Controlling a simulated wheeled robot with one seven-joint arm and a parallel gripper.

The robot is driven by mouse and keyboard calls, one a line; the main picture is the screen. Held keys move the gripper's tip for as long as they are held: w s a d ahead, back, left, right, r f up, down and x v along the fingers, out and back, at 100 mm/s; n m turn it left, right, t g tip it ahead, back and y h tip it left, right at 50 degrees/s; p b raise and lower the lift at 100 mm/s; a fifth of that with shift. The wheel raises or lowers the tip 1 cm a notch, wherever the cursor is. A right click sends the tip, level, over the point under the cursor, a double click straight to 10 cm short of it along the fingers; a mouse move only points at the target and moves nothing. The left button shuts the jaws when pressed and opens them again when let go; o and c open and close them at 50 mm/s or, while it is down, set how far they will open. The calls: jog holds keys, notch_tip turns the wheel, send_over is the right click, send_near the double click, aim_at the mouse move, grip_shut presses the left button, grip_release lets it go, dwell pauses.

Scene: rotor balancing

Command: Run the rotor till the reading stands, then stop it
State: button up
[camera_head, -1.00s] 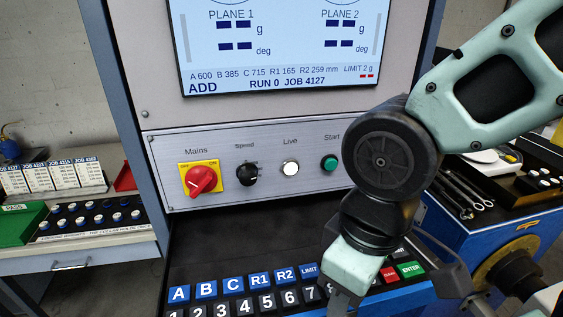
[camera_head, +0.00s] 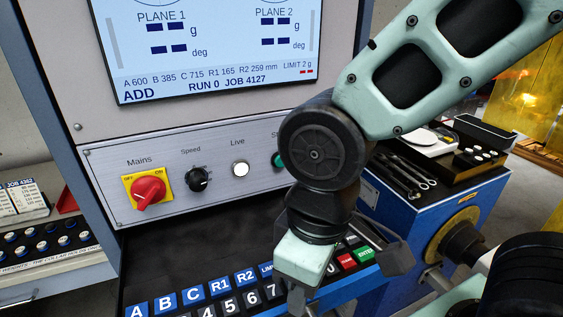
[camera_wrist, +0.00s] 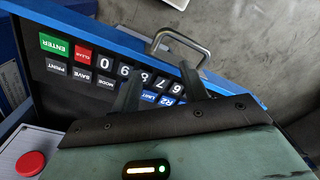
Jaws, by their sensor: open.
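The monitor (camera_head: 205,45) shows dashes for g and deg under PLANE 1 and PLANE 2, with "RUN 0 JOB 4127" and "ADD" below. The green Start button (camera_head: 278,160) is mostly hidden behind my wrist. The Speed knob (camera_head: 197,180), the white Live lamp (camera_head: 240,169) and the red Mains switch (camera_head: 148,191) are to its left. A red mushroom button (camera_wrist: 30,163) shows at the lower left of the wrist view. My gripper (camera_head: 345,283) is open and empty over the right part of the keypad; its fingers (camera_wrist: 160,88) point across the number keys. The rotor is not clearly visible.
The keypad (camera_head: 235,292) runs below the panel. A blue cabinet (camera_head: 395,225) with wrenches (camera_head: 395,172) and a scale (camera_head: 428,140) on top stands to the right. A metal handle (camera_wrist: 180,40) sits on the keypad's blue edge. A rack of weights (camera_head: 45,245) is at left.

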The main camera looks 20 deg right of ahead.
grip_shut()
dwell(1.8)
